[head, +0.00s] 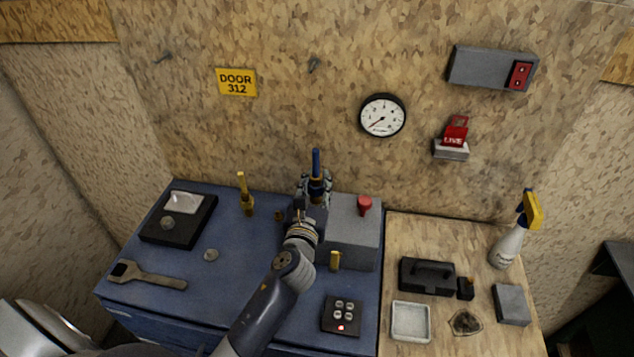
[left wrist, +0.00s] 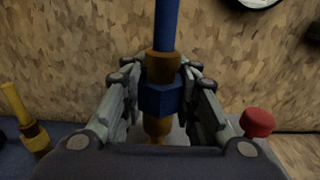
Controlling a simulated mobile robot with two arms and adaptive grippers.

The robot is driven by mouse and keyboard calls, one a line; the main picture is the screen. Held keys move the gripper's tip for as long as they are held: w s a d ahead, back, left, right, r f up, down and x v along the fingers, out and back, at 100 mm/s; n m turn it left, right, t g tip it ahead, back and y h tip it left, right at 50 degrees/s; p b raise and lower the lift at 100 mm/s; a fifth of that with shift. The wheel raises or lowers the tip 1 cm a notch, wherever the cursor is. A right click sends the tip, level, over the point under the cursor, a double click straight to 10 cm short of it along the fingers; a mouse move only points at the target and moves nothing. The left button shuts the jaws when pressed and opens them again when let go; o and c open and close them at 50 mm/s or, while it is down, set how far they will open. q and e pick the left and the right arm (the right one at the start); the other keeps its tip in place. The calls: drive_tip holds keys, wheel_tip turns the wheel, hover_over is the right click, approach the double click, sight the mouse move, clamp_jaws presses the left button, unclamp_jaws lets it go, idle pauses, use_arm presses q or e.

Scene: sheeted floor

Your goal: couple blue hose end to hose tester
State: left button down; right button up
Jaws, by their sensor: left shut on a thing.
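My left gripper (head: 315,187) is shut on the blue hose end (head: 316,162), which points upward. In the left wrist view, the fingers of the left gripper (left wrist: 160,98) close on either side of its blue hex collar (left wrist: 160,100). Brass shows above and below the collar. The hose tester (head: 358,232) is a grey box with a red button (head: 364,205) on top and a small brass piece on its front. My gripper is over its left rear part and hides it there. I cannot tell whether the hose end touches the tester. My right gripper is out of view.
A yellow hose end (head: 246,195) stands to the left on the blue bench (head: 225,285). A wrench (head: 148,277), a black tray (head: 178,225) and a button box (head: 341,316) lie around. A gauge (head: 382,116) hangs on the wall. A wooden table (head: 440,232) with several items adjoins right.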

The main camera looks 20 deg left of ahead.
sight(315, 200)
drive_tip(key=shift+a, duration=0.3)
use_arm(q)
drive_tip(key=shift+f, duration=0.35)
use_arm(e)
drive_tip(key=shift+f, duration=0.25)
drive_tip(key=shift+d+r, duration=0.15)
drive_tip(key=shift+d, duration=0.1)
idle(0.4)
use_arm(q)
drive_tip(key=shift+f, duration=0.15)
drive_tip(key=shift+f+b, duration=0.35)
drive_tip(key=shift+b, duration=0.15)
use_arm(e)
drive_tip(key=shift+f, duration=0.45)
use_arm(q)
drive_tip(key=shift+f+b, duration=0.55)
drive_tip(key=shift+f, duration=0.1)
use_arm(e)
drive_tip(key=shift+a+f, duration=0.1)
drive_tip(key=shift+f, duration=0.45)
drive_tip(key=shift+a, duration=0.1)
use_arm(q)
drive_tip(key=c, duration=1.2)
unclamp_jaws()
